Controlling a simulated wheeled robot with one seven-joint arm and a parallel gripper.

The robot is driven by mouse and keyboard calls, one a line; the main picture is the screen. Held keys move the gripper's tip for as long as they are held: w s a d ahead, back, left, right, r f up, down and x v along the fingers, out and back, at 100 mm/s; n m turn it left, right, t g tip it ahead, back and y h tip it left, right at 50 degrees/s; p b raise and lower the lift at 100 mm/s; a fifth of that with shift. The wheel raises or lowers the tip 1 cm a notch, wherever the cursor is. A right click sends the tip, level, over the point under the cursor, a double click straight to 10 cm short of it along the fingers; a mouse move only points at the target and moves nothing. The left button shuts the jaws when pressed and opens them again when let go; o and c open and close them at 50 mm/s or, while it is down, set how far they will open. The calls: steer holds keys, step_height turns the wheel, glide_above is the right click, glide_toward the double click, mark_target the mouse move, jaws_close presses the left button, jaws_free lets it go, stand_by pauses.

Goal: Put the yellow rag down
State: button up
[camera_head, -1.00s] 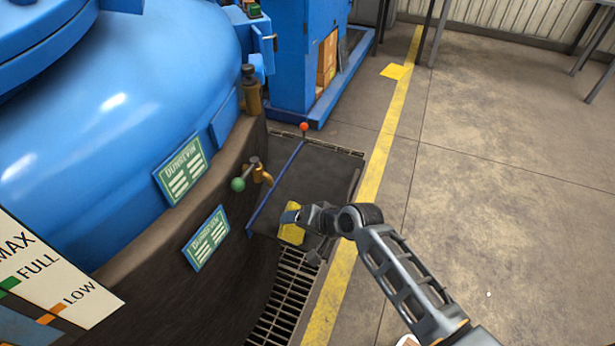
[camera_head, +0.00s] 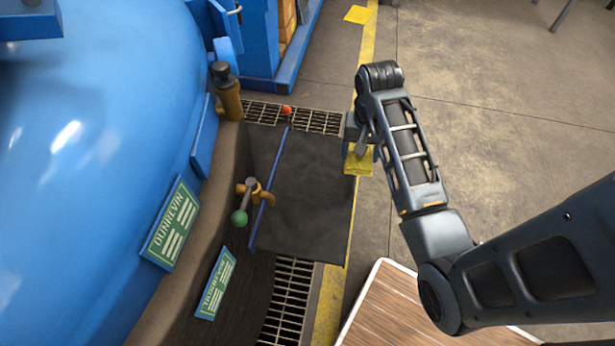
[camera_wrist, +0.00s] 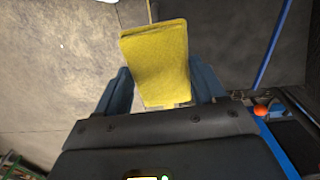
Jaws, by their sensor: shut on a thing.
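The yellow rag (camera_wrist: 160,62) is folded and held between the two fingers of my gripper (camera_wrist: 163,98) in the wrist view. In the head view the rag (camera_head: 358,162) hangs at the end of my arm, by the right edge of a dark plate. My gripper (camera_head: 357,140) is mostly hidden there behind my own wrist. The gripper is shut on the rag. The head view does not clearly show how high the rag is above the floor.
A large blue furnace (camera_head: 90,150) fills the left. Beside it are a valve with a green knob (camera_head: 240,217), a floor grating (camera_head: 288,300) and the dark plate (camera_head: 305,190). A wooden-topped surface (camera_head: 400,310) stands at the bottom. Another yellow patch (camera_head: 358,14) lies on the floor. Open floor is at right.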

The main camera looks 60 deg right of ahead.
steer(key=shift+w, duration=0.1)
glide_above(311, 183)
step_height(311, 183, down, 7)
steer(key=shift+f, duration=1.8)
steer(key=o, duration=0.9)
steer(key=shift+f, duration=0.1)
steer(key=shift+o, duration=0.2)
